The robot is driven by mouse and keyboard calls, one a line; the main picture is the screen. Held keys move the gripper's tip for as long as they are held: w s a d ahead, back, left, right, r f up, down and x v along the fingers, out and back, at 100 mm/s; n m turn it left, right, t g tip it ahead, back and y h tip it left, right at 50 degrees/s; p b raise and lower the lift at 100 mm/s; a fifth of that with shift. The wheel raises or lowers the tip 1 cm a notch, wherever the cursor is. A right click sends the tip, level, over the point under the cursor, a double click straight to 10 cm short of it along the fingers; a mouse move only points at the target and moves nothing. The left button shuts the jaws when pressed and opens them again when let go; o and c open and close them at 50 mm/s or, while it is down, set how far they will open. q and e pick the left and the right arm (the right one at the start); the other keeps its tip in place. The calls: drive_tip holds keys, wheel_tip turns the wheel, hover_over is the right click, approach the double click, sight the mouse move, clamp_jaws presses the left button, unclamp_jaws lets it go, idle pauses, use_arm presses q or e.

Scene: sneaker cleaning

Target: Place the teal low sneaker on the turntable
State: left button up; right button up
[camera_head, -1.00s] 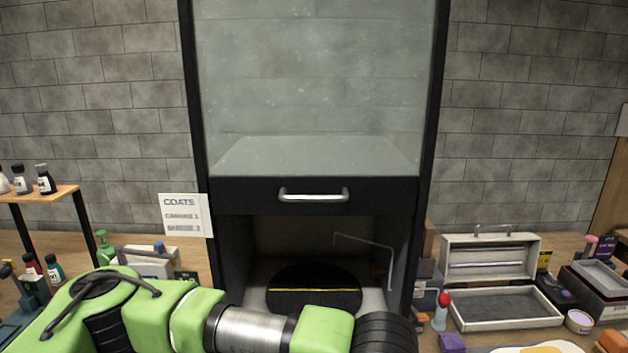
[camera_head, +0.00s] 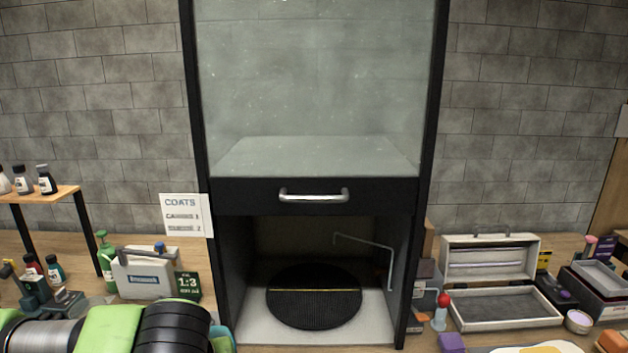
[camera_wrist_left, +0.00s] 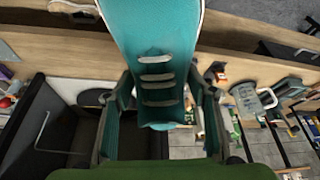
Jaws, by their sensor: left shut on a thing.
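The teal low sneaker (camera_wrist_left: 158,40) fills the upper middle of the left wrist view, with pale lace bars showing. My left gripper (camera_wrist_left: 160,112) is shut on it, one finger on each side. In the head view my left arm lies across the lower left, and a small teal patch, apparently part of the sneaker (camera_head: 222,342), shows at its end by the bottom edge. The black round turntable (camera_head: 314,310) with a yellow line is bare inside the open lower bay of the booth. My right gripper is not in view.
The booth's glass front with its handle (camera_head: 313,195) is raised above the bay. A thin bent rod (camera_head: 365,241) is at the bay's right. A white caddy (camera_head: 146,275) and green card stand left; an open grey case (camera_head: 505,308) and small items stand right.

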use_arm(q)
drive_tip(key=shift+w+a+r+m+h, duration=0.15)
drive_tip(key=shift+w+a+m+h, duration=0.05)
drive_tip(key=shift+a+m, duration=0.3)
drive_tip(key=shift+w+a+r+m+h, duration=0.1)
drive_tip(key=shift+w+a+m+h, duration=0.1)
drive_tip(key=shift+a+m, duration=0.3)
drive_tip(key=shift+a+r+m, duration=0.15)
drive_tip(key=shift+a+m, duration=0.25)
drive_tip(key=shift+w, duration=0.15)
